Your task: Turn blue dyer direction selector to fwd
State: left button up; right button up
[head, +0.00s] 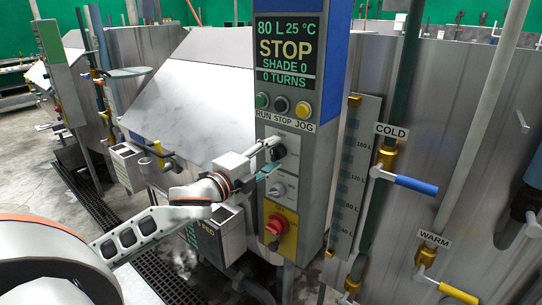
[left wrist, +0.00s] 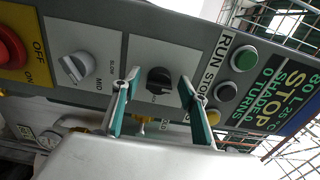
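The blue dyer's control panel (head: 292,110) has a blue top and stands upright at the middle of the head view. Its direction selector, a black knob (left wrist: 160,82), sits on a light plate near the RUN, STOP and JOG buttons. In the head view the knob (head: 279,150) is partly covered by my gripper. My left gripper (head: 271,157) is open, its fingers pointing at the panel. In the left wrist view its two teal-padded fingers (left wrist: 158,92) stand on either side of the black knob, with gaps showing. Whether the tips touch the panel is unclear. My right gripper is not in view.
A grey SLOW/MID speed knob (left wrist: 76,68) and a red-and-yellow OFF/ON switch (head: 275,226) lie below the selector. The display (head: 287,48) reads STOP and 0 TURNS. COLD (head: 405,182) and WARM (head: 450,291) valve handles stick out at the right.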

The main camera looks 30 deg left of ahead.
pick_arm(q)
jog(key=shift+s, duration=0.1)
jog(key=s, duration=0.7)
jog(key=shift+s+a, duration=0.15)
jog(key=shift+a, duration=0.1)
dwell(0.6)
jog(key=s+f+n+g, duration=0.2)
jog(key=f+n, duration=0.2)
jog(key=f, duration=0.8)
jog(key=s+f+n+g, duration=0.1)
jog(key=f+n+g, duration=0.15)
jog(key=f, duration=0.95)
jog(key=s+d+f+n+g, duration=0.1)
jog(key=s+d+f+n, duration=0.1)
jog(key=s+d+f, duration=0.3)
jog(key=s+d+f+n+g, duration=0.1)
jog(key=s+d+f+n, duration=0.2)
jog(key=f, duration=0.7)
jog(key=s+d+f+n+g, duration=0.1)
jog(key=s+d+f+n, duration=0.2)
jog(key=s+d+f, duration=0.3)
notch_tip(320, 180, down, 3)
jog(key=shift+s+d+r+h, duration=0.15)
jog(key=shift+s+d+h, duration=0.2)
jog(key=shift+d, duration=0.6)
